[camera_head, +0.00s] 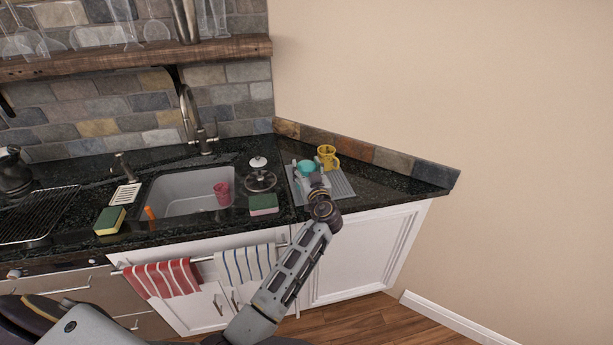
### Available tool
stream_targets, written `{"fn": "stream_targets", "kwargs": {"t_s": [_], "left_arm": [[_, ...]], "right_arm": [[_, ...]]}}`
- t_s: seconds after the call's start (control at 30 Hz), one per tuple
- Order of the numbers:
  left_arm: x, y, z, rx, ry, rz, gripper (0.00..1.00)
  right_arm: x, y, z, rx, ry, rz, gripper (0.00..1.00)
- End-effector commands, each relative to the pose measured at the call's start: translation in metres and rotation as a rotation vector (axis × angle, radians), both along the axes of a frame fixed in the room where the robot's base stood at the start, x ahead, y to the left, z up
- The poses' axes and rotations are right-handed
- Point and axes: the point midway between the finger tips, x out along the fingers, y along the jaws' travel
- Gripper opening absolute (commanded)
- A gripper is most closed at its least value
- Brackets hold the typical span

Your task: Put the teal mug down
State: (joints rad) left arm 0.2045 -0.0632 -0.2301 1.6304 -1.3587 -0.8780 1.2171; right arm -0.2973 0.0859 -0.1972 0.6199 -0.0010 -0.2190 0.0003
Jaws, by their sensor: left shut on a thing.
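The teal mug (307,167) is over the grey ribbed drying mat (343,187) at the right end of the dark counter. My left gripper (310,179) reaches in from the front and is shut on the teal mug. The gripper and wrist hide the mug's lower part, so I cannot tell whether it touches the mat. My right gripper is not in view.
A yellow mug (327,156) stands just behind and right of the teal mug. The sink (190,190) holds a pink cup (222,192). Bare counter (395,181) lies right.

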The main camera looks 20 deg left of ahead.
Motion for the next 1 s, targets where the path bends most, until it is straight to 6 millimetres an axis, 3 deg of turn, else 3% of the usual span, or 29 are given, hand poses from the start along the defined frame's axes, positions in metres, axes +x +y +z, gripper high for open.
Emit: {"fn": "stream_targets", "kwargs": {"t_s": [0.3, 0.9, 0.93, 1.0], "left_arm": [[0.0, 0.0, -0.028, 0.002, 0.0, -0.001, 0.23], [0.0, 0.0, -0.032, 0.001, -0.001, 0.0, 0.23], [0.0, 0.0, -0.033, 0.0, 0.001, 0.0, 0.59], [0.0, 0.0, -0.033, 0.001, 0.001, 0.0, 0.68]], "right_arm": [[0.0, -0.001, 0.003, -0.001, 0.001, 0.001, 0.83], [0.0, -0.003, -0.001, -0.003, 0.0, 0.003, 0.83], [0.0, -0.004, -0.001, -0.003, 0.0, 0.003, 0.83], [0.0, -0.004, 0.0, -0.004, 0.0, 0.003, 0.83]]}}
